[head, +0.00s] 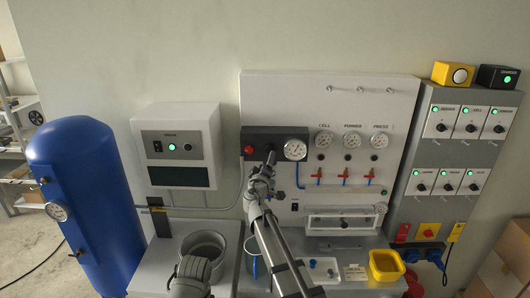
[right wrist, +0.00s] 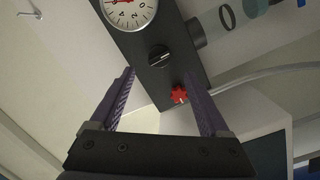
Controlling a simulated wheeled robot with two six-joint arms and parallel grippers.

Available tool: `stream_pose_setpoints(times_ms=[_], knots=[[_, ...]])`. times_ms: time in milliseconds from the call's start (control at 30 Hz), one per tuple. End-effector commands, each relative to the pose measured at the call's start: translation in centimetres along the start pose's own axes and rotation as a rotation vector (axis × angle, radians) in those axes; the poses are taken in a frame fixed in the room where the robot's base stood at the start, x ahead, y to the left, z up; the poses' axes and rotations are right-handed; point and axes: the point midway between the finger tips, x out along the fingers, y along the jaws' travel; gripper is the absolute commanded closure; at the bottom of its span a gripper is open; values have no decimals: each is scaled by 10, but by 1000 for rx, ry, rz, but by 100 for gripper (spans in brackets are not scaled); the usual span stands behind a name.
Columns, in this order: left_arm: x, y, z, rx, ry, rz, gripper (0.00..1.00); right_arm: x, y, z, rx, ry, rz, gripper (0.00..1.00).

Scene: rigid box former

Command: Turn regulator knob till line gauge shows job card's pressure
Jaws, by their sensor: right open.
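The regulator block (head: 262,132) is a dark bar on the white panel, with the line gauge (head: 295,150) at its right end and a red knob (head: 249,150) at its left. In the right wrist view the gauge (right wrist: 130,8) is cut by the top edge, and its reading is not clear. The black regulator knob (right wrist: 159,56) sits between it and the red knob (right wrist: 180,96). My right gripper (right wrist: 162,84) is open and empty, facing the block; the black knob shows beyond its fingertips. In the head view my right gripper (head: 269,165) hides that knob. My left gripper does not show.
Three small gauges, including the middle one (head: 352,140), sit right of the block above red valves. A small pale card (head: 355,273) lies by a yellow bin (head: 386,265); its print is unreadable. A blue tank (head: 85,190) stands left, a switch cabinet (head: 466,150) right.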

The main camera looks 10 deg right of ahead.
Motion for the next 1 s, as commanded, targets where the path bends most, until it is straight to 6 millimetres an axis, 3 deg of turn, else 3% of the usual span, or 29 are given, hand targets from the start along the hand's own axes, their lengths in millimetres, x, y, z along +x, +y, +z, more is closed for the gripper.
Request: stream_pose_setpoints(times_ms=[600,867,1000], knots=[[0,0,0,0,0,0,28,75,0,0,0,-3,1,20],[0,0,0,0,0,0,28,76,0,1,0,-2,0,20],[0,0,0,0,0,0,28,76,0,1,1,-2,0,33]])
